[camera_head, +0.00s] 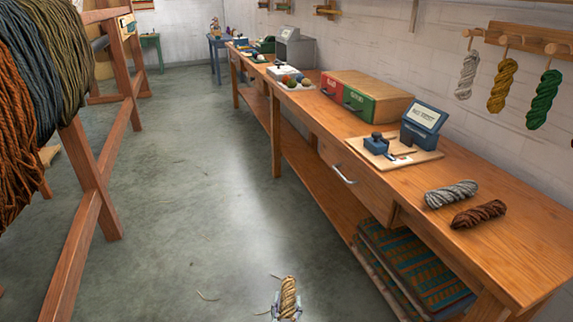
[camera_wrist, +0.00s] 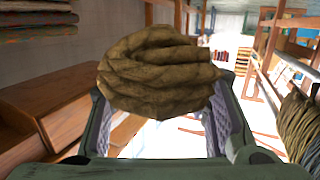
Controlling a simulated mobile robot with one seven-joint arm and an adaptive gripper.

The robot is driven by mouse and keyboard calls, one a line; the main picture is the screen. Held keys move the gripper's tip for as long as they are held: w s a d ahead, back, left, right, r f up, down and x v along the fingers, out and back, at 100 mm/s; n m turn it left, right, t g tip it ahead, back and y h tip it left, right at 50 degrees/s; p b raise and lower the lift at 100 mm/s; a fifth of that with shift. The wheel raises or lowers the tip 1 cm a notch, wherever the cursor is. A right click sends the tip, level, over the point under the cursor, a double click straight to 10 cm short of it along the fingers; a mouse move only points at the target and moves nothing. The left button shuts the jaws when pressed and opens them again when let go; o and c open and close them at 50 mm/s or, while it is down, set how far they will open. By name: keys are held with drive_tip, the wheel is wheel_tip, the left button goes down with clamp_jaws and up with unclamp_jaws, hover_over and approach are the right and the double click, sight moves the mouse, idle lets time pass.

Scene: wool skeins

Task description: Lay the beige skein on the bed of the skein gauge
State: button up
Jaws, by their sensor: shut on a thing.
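The beige skein (camera_head: 288,296) is a twisted tan bundle, held at the bottom of the head view over the floor. In the wrist view the skein (camera_wrist: 160,68) fills the middle, between the two finger pads. My gripper (camera_head: 286,312) is shut on it, and it also shows in the wrist view (camera_wrist: 165,110). What looks like the skein gauge is a blue device with a tilted display (camera_head: 424,122) on a wooden board (camera_head: 425,158) on the bench. Its small blue block (camera_head: 376,144) stands on the board's left. The gripper is well apart from it.
A grey skein (camera_head: 451,194) and a brown skein (camera_head: 478,214) lie on the long wooden bench (camera_head: 510,255), nearer than the device. A red and green drawer box (camera_head: 365,95) stands behind it. A yarn rack (camera_head: 85,180) borders the left. The concrete floor (camera_head: 190,210) between is open.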

drive_tip(key=shift+w+a+f+n+y, duration=0.1)
drive_tip(key=shift+f+n+y, duration=0.15)
drive_tip(key=shift+f, duration=0.3)
drive_tip(key=shift+w+a+f+n+y, duration=0.15)
drive_tip(key=shift+f+y, duration=0.2)
drive_tip(key=shift+f, duration=0.2)
drive_tip(key=shift+r, duration=0.1)
drive_tip(key=shift+s+a+f, duration=0.15)
drive_tip(key=shift+s+f, duration=0.05)
drive_tip(key=shift+s, duration=0.1)
drive_tip(key=s+f, duration=0.3)
drive_tip(key=s, duration=0.5)
drive_tip(key=shift+s+d, duration=0.25)
drive_tip(key=shift+d, duration=0.05)
drive_tip(key=shift+r, duration=0.1)
